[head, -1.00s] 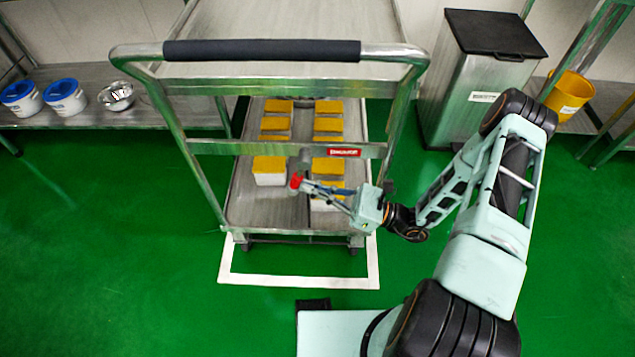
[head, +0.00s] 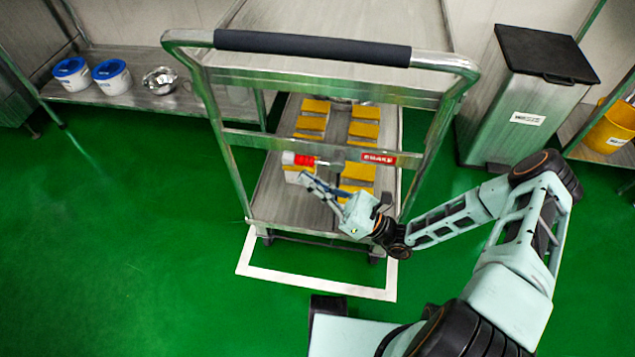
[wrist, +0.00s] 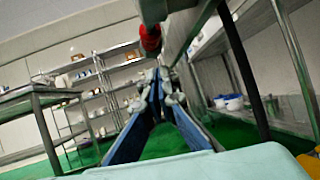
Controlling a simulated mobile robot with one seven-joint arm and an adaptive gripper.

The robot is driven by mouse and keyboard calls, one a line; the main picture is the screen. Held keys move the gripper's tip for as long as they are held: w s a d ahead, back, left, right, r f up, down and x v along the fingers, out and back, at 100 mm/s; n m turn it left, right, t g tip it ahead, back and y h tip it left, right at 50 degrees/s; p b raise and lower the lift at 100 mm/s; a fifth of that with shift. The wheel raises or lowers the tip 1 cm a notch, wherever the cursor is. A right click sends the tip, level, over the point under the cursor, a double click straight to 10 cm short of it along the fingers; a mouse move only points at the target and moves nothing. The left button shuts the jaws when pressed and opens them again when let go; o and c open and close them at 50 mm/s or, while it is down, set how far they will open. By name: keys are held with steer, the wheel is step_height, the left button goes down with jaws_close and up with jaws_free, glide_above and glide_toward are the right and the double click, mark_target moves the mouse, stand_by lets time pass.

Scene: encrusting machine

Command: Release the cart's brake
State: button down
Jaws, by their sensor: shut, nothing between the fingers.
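The cart (head: 232,140) is a metal trolley with a dark padded push handle (head: 312,47). Its brake lever (head: 298,159) has a red grip with a pale band and lies sideways along the crossbar, pointing left. A red brake label (head: 379,158) is on the crossbar to its right. My gripper (head: 305,178) is shut and empty, just below the red grip in the head view. In the wrist view the red grip (wrist: 150,38) hangs just above my fingertips (wrist: 163,77); I cannot tell whether they touch.
Yellow-topped boxes (head: 309,123) sit on the cart's lower deck. A white floor outline (head: 320,284) surrounds the cart's near end. A metal bin (head: 515,105) stands to the right, and a shelf with blue-lidded tubs (head: 112,77) to the left. Green floor at left is clear.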

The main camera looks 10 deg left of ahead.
steer(key=shift+a+r+p, duration=0.45)
steer(key=shift+a+r, duration=0.25)
steer(key=shift+r, duration=0.3)
steer(key=v, duration=1.2)
steer(key=shift+a+f, duration=0.15)
